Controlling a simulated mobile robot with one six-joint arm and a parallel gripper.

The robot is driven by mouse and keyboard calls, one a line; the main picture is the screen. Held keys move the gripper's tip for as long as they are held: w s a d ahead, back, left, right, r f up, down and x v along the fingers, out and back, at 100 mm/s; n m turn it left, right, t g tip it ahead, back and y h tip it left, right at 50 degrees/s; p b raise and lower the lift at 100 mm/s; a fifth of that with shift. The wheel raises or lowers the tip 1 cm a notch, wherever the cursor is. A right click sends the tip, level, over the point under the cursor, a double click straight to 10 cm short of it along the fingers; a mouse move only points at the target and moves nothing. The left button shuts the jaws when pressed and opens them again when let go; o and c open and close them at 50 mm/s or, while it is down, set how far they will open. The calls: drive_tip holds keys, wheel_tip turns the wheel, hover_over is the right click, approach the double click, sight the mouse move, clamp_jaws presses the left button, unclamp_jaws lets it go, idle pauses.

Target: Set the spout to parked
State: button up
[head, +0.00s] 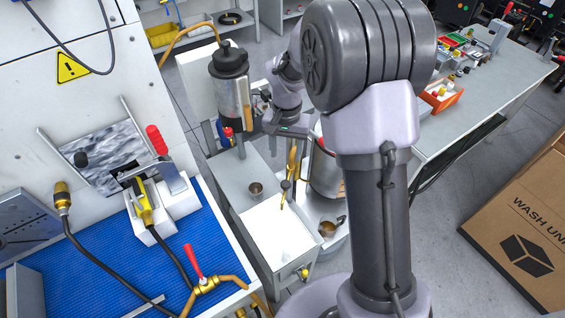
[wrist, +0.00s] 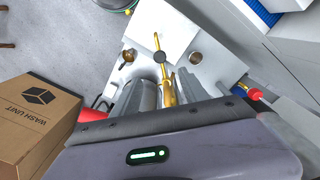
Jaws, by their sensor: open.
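The brass spout (head: 292,166) stands at the middle of the grey and white bench unit in the head view. Its thin tip points toward the white basin top (head: 278,238). In the wrist view the spout (wrist: 166,78) runs up from my gripper, with a dark round knob part way along and its tip over the white surface. My gripper (wrist: 168,92) is open, with one grey finger on either side of the spout's lower part. I cannot tell whether either finger touches it.
A steel canister (head: 230,85) stands behind. A red-handled valve (head: 197,268) is on the blue mat, and a cardboard box (head: 530,240) is at right.

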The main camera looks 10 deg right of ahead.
sight(285, 183)
wheel_tip(285, 183, down, 15)
drive_tip(key=b, duration=0.3)
drive_tip(key=shift+r, duration=0.2)
drive_tip(key=shift+c, duration=0.2)
clamp_jaws()
idle(0.8)
